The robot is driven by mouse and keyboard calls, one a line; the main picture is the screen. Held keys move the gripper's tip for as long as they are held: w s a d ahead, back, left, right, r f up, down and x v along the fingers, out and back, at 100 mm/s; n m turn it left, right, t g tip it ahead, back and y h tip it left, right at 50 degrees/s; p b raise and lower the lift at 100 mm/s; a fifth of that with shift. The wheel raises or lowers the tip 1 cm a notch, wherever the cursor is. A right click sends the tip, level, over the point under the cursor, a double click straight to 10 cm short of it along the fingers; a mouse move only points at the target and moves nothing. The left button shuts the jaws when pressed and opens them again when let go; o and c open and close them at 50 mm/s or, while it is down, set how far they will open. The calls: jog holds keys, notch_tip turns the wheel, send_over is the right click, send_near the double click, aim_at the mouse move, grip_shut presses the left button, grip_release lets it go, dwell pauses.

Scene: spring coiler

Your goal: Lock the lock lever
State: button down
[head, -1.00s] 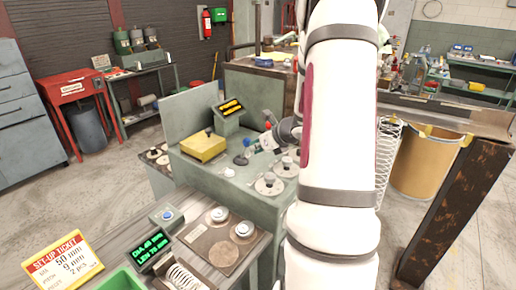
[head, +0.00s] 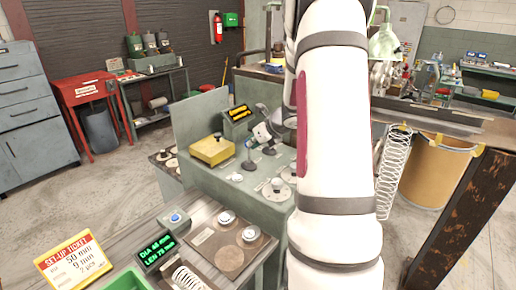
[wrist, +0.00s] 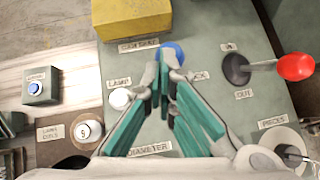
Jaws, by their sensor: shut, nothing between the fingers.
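The "LOCK" label (wrist: 200,76) is partly covered by my gripper in the wrist view. A lever with a blue knob (wrist: 172,52) stands beside it, partly behind my fingertips. I take it to be the lock lever; its shaft is mostly hidden and its angle cannot be told. My gripper (wrist: 164,72) is shut and empty, its teal-padded fingers pointing at the blue knob. Whether they touch it is unclear. In the head view my gripper (head: 259,138) is over the green machine top (head: 217,178), to the right of the yellow box.
The yellow box (wrist: 138,18) is just beyond the blue knob. A red-knobbed lever (wrist: 295,67) marked "IN" and "OUT" is to the right. A white lamp (wrist: 121,98) and a "PIECES" dial (wrist: 290,153) are nearby. A set-up ticket (head: 73,262) stands front left.

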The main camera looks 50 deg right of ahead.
jog(key=shift+w+a+r+b, duration=0.15)
jog(key=shift+w+b, duration=0.1)
jog(key=shift+w, duration=0.6)
jog(key=shift+w+d+r+b, duration=0.1)
jog(key=shift+w+b, duration=0.1)
jog(key=shift+w, duration=0.6)
jog(key=shift+r, duration=0.1)
notch_tip(320, 180, up, 11)
jog(key=p, duration=0.2)
send_over(245, 144)
jog(key=s+a, duration=0.2)
jog(key=s, duration=0.4)
jog(key=shift+d+r, duration=0.15)
jog(key=shift+r, duration=0.1)
